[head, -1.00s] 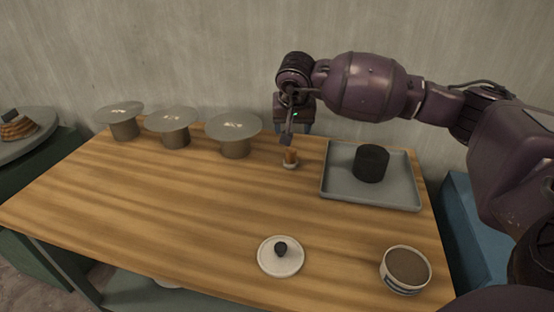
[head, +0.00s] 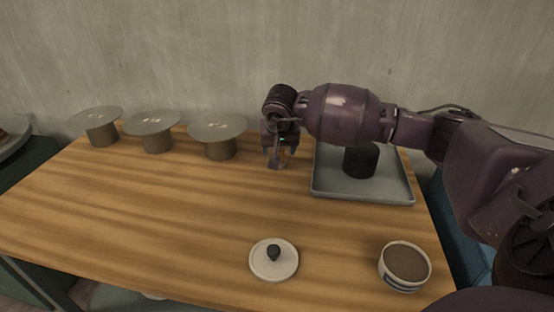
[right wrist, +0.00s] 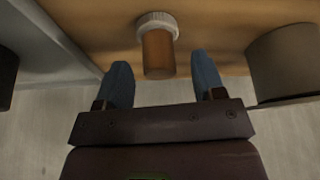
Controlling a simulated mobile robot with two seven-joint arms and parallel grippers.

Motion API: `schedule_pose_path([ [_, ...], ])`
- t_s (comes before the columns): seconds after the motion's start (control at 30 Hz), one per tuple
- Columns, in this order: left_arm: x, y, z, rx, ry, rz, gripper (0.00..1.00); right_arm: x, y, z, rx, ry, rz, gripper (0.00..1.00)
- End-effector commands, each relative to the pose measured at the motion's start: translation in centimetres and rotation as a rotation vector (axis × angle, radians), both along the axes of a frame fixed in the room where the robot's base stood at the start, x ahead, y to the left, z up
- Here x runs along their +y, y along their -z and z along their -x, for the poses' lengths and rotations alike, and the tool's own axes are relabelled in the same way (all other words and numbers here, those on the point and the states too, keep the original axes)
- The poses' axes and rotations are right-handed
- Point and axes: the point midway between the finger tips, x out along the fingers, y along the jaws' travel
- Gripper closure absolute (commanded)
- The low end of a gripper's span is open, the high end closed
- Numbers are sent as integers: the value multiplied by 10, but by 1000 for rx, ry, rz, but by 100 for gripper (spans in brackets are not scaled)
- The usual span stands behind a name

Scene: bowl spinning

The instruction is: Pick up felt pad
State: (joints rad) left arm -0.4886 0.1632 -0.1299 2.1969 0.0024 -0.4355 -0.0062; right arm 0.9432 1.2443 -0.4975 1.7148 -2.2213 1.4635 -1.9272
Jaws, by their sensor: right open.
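A small orange-brown cylinder on a white ridged base, which I take to be the felt pad (right wrist: 158,52), stands on the wooden table in the right wrist view. My right gripper, with blue fingers (right wrist: 162,68), is open. The cylinder is in line with the gap between the fingertips, and I see no finger closed on it. My left gripper is not in view.
Three round-topped grey stands (head: 218,128) are left of the gripper. A grey tray (head: 335,190) with a dark cylinder (head: 361,160) is on the right. A white lid (head: 272,262) and a bowl (head: 404,266) are at the front. The table's left middle (head: 130,205) is clear.

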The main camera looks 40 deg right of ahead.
Motion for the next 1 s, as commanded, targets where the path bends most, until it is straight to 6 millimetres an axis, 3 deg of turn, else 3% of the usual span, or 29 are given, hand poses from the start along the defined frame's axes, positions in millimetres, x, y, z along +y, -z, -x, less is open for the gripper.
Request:
schedule_pose_path([
  [0.07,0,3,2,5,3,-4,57,-2,12,-2,5,1,0,37],
  [0.33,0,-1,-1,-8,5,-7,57,-3,10,-4,-2,1,1,39],
  [0.67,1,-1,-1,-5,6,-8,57,-3,10,-4,-1,1,0,89],
  [1.0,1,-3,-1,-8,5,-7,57,-3,3,-4,-4,1,1,91],
])
